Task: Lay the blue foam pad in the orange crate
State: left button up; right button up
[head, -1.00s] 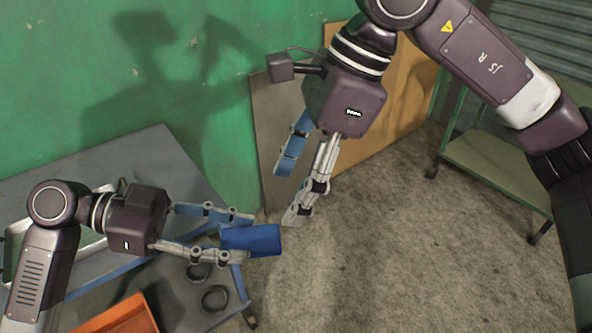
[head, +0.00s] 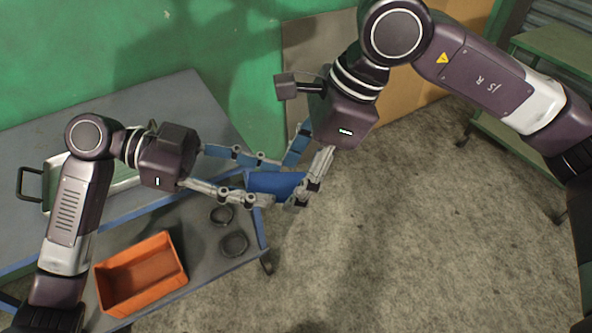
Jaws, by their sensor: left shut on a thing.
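The blue foam pad (head: 272,184) is held in the air beyond the right end of the grey bench. My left gripper (head: 268,181) is shut on it, with one finger along each side. My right gripper (head: 293,184) reaches down from above at the pad's right end. Its fingers are apart, with the pad's end between or just behind them; I cannot tell whether they touch it. The orange crate (head: 172,284) stands on the lower shelf at the left, below my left arm. Its visible inside looks empty.
Two dark rings (head: 234,244) lie on the lower shelf (head: 205,265), right of the crate. A metal tray (head: 52,180) with a dark handle sits on the upper bench top (head: 175,100). A green cart (head: 562,60) stands at the right. The concrete floor between is clear.

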jog(key=c, duration=1)
pick_arm(q)
jog(key=o, duration=1)
pick_arm(e)
jog(key=shift+c, duration=0.2)
